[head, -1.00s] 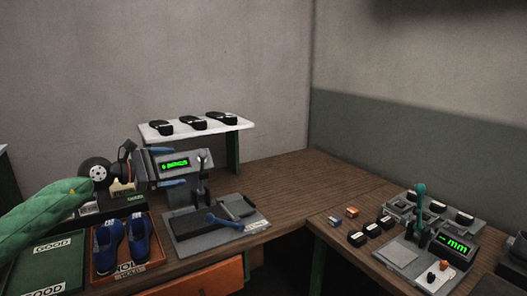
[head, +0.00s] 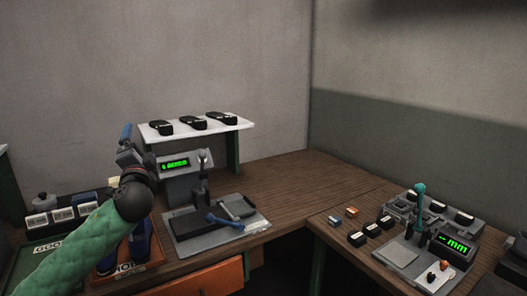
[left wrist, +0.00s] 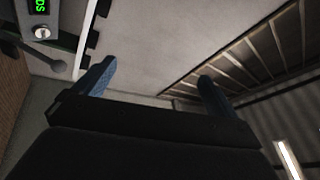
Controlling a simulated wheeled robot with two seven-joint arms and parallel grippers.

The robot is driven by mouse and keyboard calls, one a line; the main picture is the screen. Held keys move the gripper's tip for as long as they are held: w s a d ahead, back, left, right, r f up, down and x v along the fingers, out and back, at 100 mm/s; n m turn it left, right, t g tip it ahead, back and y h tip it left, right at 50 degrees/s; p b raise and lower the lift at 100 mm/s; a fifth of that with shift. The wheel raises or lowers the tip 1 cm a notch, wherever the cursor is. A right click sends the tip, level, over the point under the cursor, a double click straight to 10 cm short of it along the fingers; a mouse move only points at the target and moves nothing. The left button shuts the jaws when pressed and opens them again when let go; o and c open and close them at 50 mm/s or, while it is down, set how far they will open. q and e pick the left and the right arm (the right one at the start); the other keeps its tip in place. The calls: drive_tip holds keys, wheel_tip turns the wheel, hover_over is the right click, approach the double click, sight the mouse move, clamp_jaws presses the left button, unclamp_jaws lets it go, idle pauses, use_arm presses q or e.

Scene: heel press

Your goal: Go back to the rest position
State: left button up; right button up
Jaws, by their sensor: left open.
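My left arm comes in from the left in the head view, with a green quilted sleeve. My left gripper (head: 126,136) points up, left of the grey press (head: 183,185) with the green display, at about the height of the white shelf. One blue finger shows clearly there. In the left wrist view, both blue fingers of my left gripper (left wrist: 155,85) stand wide apart with nothing between them. They face the wall and a slatted panel. My right gripper is in neither view.
My arm partly covers the blue shoes (head: 140,243) in the HOLD tray (head: 140,268) and the GOOD tray (head: 40,262). Black heel pieces sit on the white shelf (head: 160,134). A measuring station (head: 455,243) stands at right. The table's middle (head: 280,195) is clear.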

use_arm(q)
drive_tip(key=s+d+f+n+g, duration=0.1)
drive_tip(key=s+f+n+g, duration=0.15)
drive_tip(key=f, duration=0.55)
drive_tip(key=s+d+f+n+g, duration=0.15)
drive_tip(key=f+g, duration=0.25)
drive_tip(key=f, duration=0.4)
drive_tip(key=s+d+f+n+g+h, duration=0.1)
drive_tip(key=s+d+f+g+h, duration=0.3)
drive_tip(key=s+f, duration=0.65)
drive_tip(key=s+d+f+n+g+h, duration=0.1)
drive_tip(key=s+d+f+g, duration=0.35)
drive_tip(key=f, duration=0.85)
drive_tip(key=s+d+f+n+g, duration=0.1)
drive_tip(key=s+d+f, duration=0.1)
drive_tip(key=s+f, duration=0.4)
drive_tip(key=s+d+f+g+h, duration=0.1)
drive_tip(key=s+f, duration=0.5)
drive_tip(key=s, duration=0.7)
drive_tip(key=s+d+f+n+g+h, duration=0.1)
drive_tip(key=s+d+f+g, duration=0.1)
drive_tip(key=s+f, duration=0.5)
drive_tip(key=s+d, duration=0.1)
drive_tip(key=s, duration=0.2)
drive_tip(key=shift+s+d+n+g, duration=0.15)
drive_tip(key=shift+d+n+g, duration=0.05)
drive_tip(key=shift+n+g, duration=0.1)
